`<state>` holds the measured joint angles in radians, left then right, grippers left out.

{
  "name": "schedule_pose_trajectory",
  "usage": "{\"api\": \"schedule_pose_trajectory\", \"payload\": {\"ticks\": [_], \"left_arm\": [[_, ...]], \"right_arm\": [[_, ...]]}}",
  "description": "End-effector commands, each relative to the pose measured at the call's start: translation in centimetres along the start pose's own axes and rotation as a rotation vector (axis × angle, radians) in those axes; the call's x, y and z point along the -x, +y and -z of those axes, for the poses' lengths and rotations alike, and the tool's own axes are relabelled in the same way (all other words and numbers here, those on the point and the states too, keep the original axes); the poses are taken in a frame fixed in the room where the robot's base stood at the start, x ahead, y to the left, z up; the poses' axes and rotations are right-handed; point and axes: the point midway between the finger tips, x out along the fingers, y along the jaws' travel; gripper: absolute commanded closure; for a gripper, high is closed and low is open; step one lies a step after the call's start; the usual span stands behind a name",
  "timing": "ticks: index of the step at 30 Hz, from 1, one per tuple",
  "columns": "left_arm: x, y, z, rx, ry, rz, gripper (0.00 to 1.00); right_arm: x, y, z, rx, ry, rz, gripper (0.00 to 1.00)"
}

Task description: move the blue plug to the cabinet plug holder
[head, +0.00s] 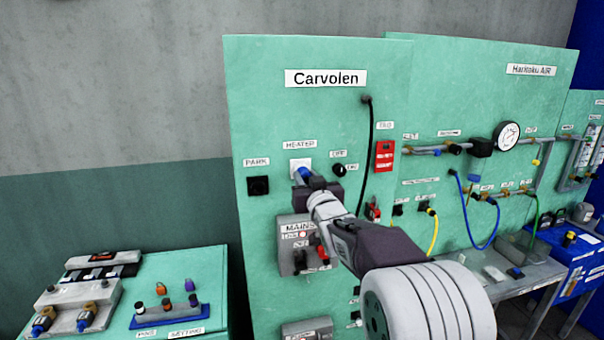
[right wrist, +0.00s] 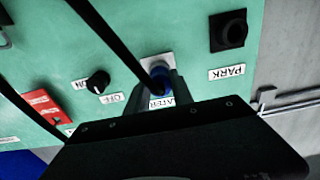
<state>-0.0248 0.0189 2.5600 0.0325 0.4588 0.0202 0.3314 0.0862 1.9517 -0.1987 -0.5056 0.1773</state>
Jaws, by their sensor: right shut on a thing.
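The blue plug (head: 302,173) is at the white HEATER socket (head: 300,162) on the green Carvolen cabinet (head: 310,105). It also shows in the right wrist view (right wrist: 160,75) against the white socket plate (right wrist: 157,62); I cannot tell how deep it sits. My right gripper (head: 305,178) is shut on the plug and partly hides it; its fingers show in the right wrist view (right wrist: 157,92). The black PARK holder (head: 258,185) is on the cabinet left of the HEATER socket, with nothing in it; it also shows in the right wrist view (right wrist: 228,30). My left gripper is out of view.
A black knob (head: 339,170) and a red-and-white sign (head: 384,155) are right of the socket. A black cable (head: 366,150) hangs down the cabinet. The grey MAINS box (head: 290,255) juts out below. A green bench (head: 200,262) stands at lower left.

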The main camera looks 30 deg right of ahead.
Motion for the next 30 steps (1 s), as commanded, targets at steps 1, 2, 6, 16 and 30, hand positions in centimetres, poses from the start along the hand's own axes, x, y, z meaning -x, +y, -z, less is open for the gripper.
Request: {"api": "schedule_pose_trajectory", "payload": {"ticks": [1, 2, 6, 16, 30], "left_arm": [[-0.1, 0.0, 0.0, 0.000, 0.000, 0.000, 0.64], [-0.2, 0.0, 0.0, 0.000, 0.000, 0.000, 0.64], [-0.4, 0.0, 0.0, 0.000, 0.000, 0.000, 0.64], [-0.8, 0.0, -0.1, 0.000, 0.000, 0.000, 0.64], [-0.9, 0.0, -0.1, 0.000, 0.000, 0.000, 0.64]], "right_arm": [[0.2, 0.0, -0.2, 0.000, -0.003, -0.001, 1.00], [0.3, 0.0, -0.2, 0.000, -0.003, -0.001, 1.00], [0.7, 0.0, -0.2, 0.000, -0.005, -0.001, 1.00], [1.7, 0.0, -0.2, 0.000, -0.004, 0.000, 1.00], [2.4, 0.0, -0.1, 0.000, -0.003, 0.000, 1.00]]}}
